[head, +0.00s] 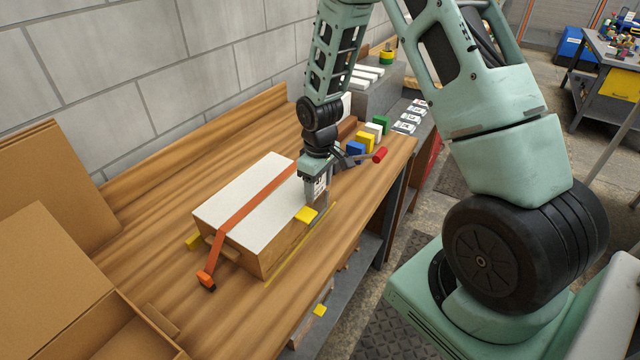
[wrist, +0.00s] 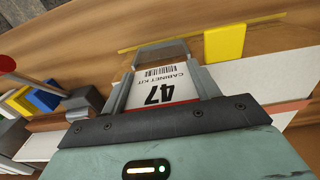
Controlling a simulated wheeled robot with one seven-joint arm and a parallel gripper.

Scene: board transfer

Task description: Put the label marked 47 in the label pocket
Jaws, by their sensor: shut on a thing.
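My gripper (head: 314,186) is shut on the white label marked 47 (wrist: 160,91), which also reads "CABINET KIT" above a barcode. In the wrist view the label lies between the two grey fingers, upside down in the picture. A grey metal frame (wrist: 161,51), seemingly the label pocket, is just beyond the label's far edge, by the end of the white-topped wooden box (head: 240,203). I cannot tell whether the label's edge is inside it. In the head view my gripper is low at the box's right end and hides most of this spot.
An orange strap (head: 243,211) crosses the box; a yellow piece (head: 306,214) sits at its front edge. Coloured blocks (head: 365,141) and a red-handled tool (head: 380,154) are beyond my gripper. More labels (head: 407,122) lie at the bench's far end. Cardboard boxes (head: 50,260) stand left.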

